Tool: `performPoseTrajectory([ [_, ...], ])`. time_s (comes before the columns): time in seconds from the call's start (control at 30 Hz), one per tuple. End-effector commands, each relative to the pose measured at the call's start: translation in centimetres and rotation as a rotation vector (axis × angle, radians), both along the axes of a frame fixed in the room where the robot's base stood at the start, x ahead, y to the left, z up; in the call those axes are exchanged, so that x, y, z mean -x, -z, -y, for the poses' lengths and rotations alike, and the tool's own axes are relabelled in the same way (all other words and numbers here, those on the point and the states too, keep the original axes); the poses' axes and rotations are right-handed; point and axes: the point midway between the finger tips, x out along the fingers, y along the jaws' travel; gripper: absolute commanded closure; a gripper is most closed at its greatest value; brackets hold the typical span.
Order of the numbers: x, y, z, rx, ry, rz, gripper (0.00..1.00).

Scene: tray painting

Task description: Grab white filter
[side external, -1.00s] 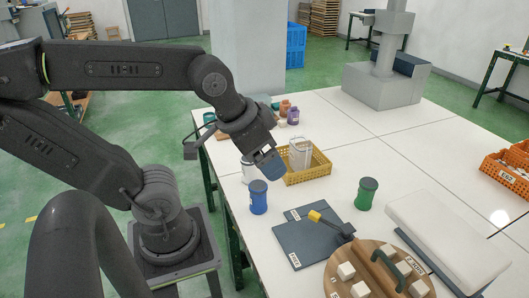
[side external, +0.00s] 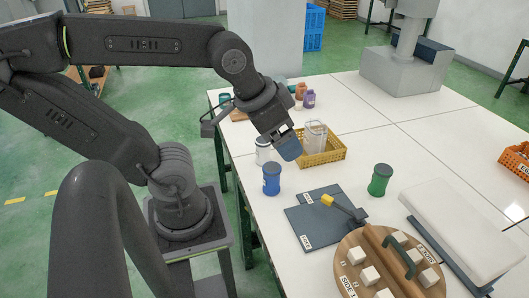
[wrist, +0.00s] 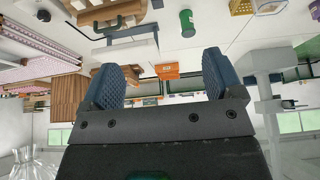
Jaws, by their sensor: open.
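A white, upright piece with a handle-like frame (side external: 315,134), which looks like the white filter, stands in the yellow basket (side external: 330,157) in the side view. My gripper (side external: 290,150) is in front of the basket's left side, tilted downward, and hides part of it. I cannot tell the exact gap between them. In the wrist view my gripper (wrist: 159,75) has its two blue fingers wide apart with nothing between them. A corner of the yellow basket (wrist: 241,7) shows at the top edge there; the filter is not clearly seen.
A green jar (side external: 380,180), dark plates (side external: 318,228), and a round wooden tray (side external: 350,252) with white cubes lie nearer.

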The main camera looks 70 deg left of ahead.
Motion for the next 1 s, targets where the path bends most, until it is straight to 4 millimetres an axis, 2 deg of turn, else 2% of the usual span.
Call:
performPoseTrajectory([
  [0.33, 0.0, 0.0, 0.0, 0.000, 0.000, 0.000, 0.14],
  [0.4, 0.0, 0.0, 0.0, 0.000, 0.000, 0.000, 0.10],
  [0.57, 0.0, 0.0, 0.0, 0.000, 0.000, 0.000, 0.10],
  [0.7, -0.9, 0.4, -0.5, 0.004, -0.026, -0.002, 0.10],
  [0.77, -2.1, 0.9, -1.3, 0.010, -0.061, -0.002, 0.10],
  [0.87, -5.0, 2.4, -3.6, 0.026, -0.154, 0.002, 0.10],
  [1.0, -8.9, 5.8, -8.9, 0.042, -0.328, 0.021, 0.10],
])
